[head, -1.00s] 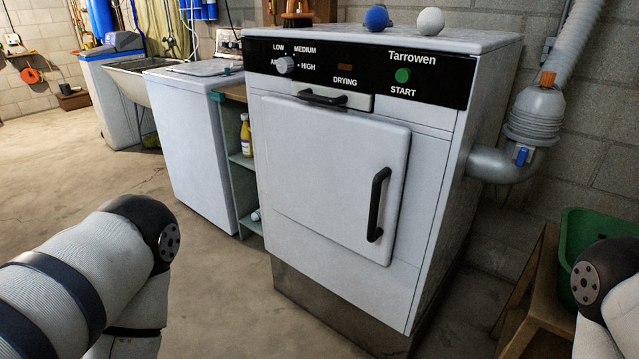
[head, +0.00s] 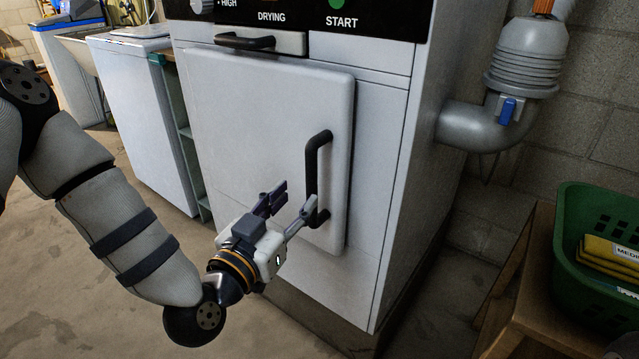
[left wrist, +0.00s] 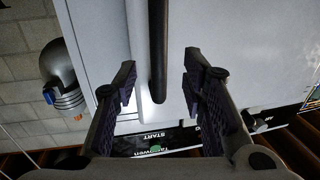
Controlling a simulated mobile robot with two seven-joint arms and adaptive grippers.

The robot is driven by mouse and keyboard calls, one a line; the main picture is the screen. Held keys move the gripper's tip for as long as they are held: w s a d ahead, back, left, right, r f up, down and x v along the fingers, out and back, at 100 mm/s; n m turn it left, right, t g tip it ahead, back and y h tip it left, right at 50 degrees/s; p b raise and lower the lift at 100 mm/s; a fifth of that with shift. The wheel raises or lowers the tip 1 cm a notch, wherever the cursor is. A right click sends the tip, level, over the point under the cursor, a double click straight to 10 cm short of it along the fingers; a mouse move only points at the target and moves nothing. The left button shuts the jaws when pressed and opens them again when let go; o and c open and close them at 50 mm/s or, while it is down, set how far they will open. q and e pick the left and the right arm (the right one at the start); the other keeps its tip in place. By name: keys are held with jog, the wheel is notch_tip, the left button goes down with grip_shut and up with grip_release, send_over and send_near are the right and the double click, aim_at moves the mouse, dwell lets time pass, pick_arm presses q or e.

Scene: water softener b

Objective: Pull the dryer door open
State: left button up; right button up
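The dryer (head: 385,180) is a white cabinet with a light grey door (head: 260,130), which looks closed against the front. A black vertical bar handle (head: 311,175) sits near the door's right edge. My left gripper (head: 291,201) is in front of the door, at the handle's lower part. In the left wrist view my left gripper's fingers (left wrist: 157,88) are spread apart, with the black handle (left wrist: 158,50) showing between them; neither finger visibly touches it. My right gripper is out of view.
A second black handle (head: 245,42) sits above the door under the control panel. A grey vent pipe (head: 480,128) leaves the dryer's right side. A wooden stand (head: 520,290) with a green basket (head: 570,240) is at the right. Floor at the lower left is clear.

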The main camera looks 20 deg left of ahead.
aim_at(309, 186)
pick_arm(q)
jog(key=w, duration=0.4)
jog(key=w+d, duration=0.1)
jog(key=w, duration=0.1)
jog(key=shift+w+f, duration=0.15)
jog(key=shift+w, duration=0.25)
grip_shut()
